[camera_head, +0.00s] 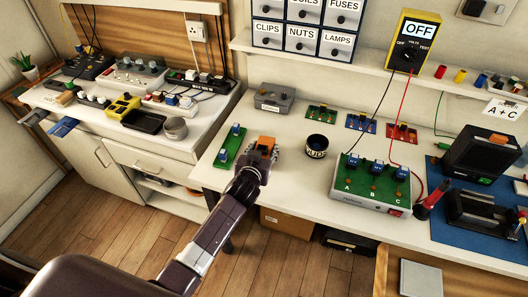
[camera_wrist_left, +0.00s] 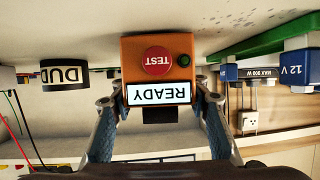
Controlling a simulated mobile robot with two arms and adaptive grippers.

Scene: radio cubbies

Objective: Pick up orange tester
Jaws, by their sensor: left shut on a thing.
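The orange tester (camera_head: 265,142) is at the front edge area of the white workbench. In the left wrist view, which looks upside down, the tester (camera_wrist_left: 130,55) shows a red TEST button, a small green light and a display reading READY. My left gripper (camera_head: 260,155) has its fingers on both sides of the tester, shut on it; the fingers also show in the left wrist view (camera_wrist_left: 160,98). I cannot tell whether the tester touches the bench or is slightly above it. My right gripper is not in view.
A green board with blue parts (camera_head: 229,146) lies just left of the tester. A black DUD cup (camera_head: 317,147) stands to its right, and a grey box (camera_head: 274,98) behind it. Further right are the A-B-C switch box (camera_head: 370,185) and a yellow meter (camera_head: 411,42) with cables.

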